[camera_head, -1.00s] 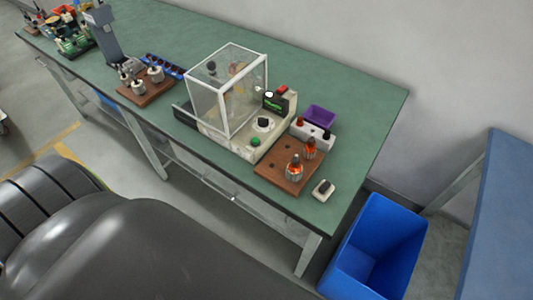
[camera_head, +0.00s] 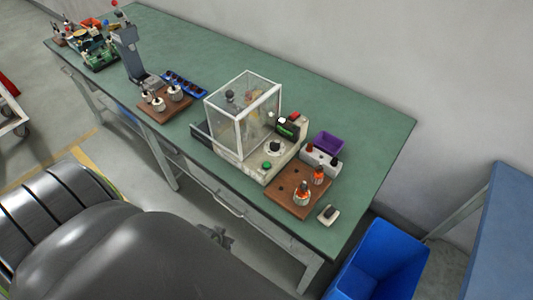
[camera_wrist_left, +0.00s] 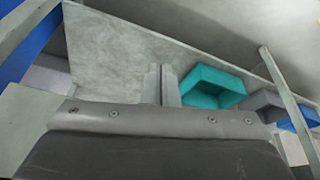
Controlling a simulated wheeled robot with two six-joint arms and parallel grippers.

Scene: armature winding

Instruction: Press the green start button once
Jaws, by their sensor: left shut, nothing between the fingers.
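The green start button (camera_head: 266,166) is a small green dome on the front of the cream winding machine (camera_head: 247,169). A clear box guard (camera_head: 240,112) with white edges stands over the machine's left part. In the head view a small dark part of my left gripper (camera_head: 217,237) shows past my dark arm, in front of the table's front edge and apart from the button. In the left wrist view my left gripper (camera_wrist_left: 162,84) has its fingers together and empty. My right gripper is in neither view.
Right of the machine are a brown board (camera_head: 283,193) with copper-wound parts, a purple tray (camera_head: 329,143) and a small pale block (camera_head: 328,214). Another brown board (camera_head: 155,113) lies left. A blue bin (camera_head: 388,258) stands on the floor. The green table's (camera_head: 365,130) back right is clear.

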